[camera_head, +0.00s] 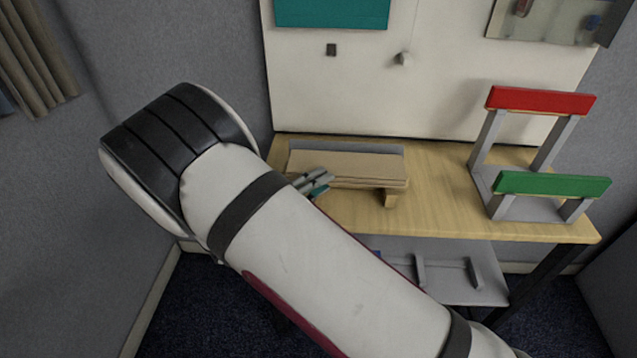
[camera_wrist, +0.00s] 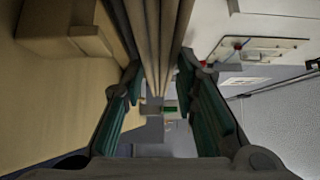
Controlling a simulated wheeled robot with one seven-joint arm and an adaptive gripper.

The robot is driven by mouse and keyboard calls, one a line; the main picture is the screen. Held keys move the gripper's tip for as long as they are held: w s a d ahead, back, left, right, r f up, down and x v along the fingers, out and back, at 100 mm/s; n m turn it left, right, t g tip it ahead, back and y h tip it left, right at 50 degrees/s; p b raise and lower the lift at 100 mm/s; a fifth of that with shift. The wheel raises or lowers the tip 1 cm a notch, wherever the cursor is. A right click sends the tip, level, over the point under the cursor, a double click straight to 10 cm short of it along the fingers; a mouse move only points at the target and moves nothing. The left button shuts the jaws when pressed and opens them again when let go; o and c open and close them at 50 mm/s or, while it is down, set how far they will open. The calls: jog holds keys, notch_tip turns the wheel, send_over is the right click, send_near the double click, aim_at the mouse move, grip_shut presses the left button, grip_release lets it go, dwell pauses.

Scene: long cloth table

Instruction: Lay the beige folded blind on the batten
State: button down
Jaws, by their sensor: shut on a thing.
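The beige folded blind (camera_head: 350,168) is a flat, layered stack at the table's left part. Its layers show edge-on between the fingers in the wrist view (camera_wrist: 158,40). My gripper (camera_head: 318,183), with teal finger pads, is at the blind's left front edge, partly hidden by my arm. In the wrist view my gripper (camera_wrist: 160,95) has a finger on each side of the blind and is shut on it. A wooden piece (camera_head: 389,198), perhaps the batten, shows under the blind's right front; it also shows in the wrist view (camera_wrist: 65,28). Whether the blind touches it is unclear.
A low grey ledge (camera_head: 391,149) runs behind the blind on the wooden table (camera_head: 450,208). A grey stand with a red bar (camera_head: 540,101) and a green bar (camera_head: 552,185) occupies the right. A pale board (camera_head: 440,80) stands behind. The table's middle is clear.

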jog(key=shift+f+b, duration=0.45)
jog(key=shift+f, duration=0.55)
jog(key=c, duration=1.2)
grip_release()
jog(key=shift+s, duration=0.1)
jog(key=v, duration=1.2)
jog(key=s+d+r+m+g+y+p, duration=0.2)
jog(key=d+r+m+g, duration=0.4)
jog(key=d+r+m, duration=0.45)
jog(key=s+d+r+m+g+y+p, duration=0.25)
jog(key=d+r+m+g, duration=0.35)
jog(key=d+r+m, duration=0.5)
jog(key=s+d+r+m+t+y+p, duration=0.1)
jog(key=s+d+r+m+y, duration=0.2)
jog(key=s+m, duration=0.4)
jog(key=s+d+r+m+t+y+p, duration=0.1)
jog(key=s+d+r+m+y+p, duration=0.1)
jog(key=s+m, duration=0.5)
jog(key=s+d+r+m+t+y+p, duration=0.1)
jog(key=s+d+r+m+y+p, duration=0.1)
jog(key=s+d+r+m+y, duration=0.2)
jog(key=s+r+m, duration=0.1)
jog(key=s+m, duration=0.2)
jog(key=m, duration=0.2)
jog(key=shift+d+r+t, duration=0.15)
jog(key=shift+r+t, duration=0.2)
jog(key=shift+t, duration=0.05)
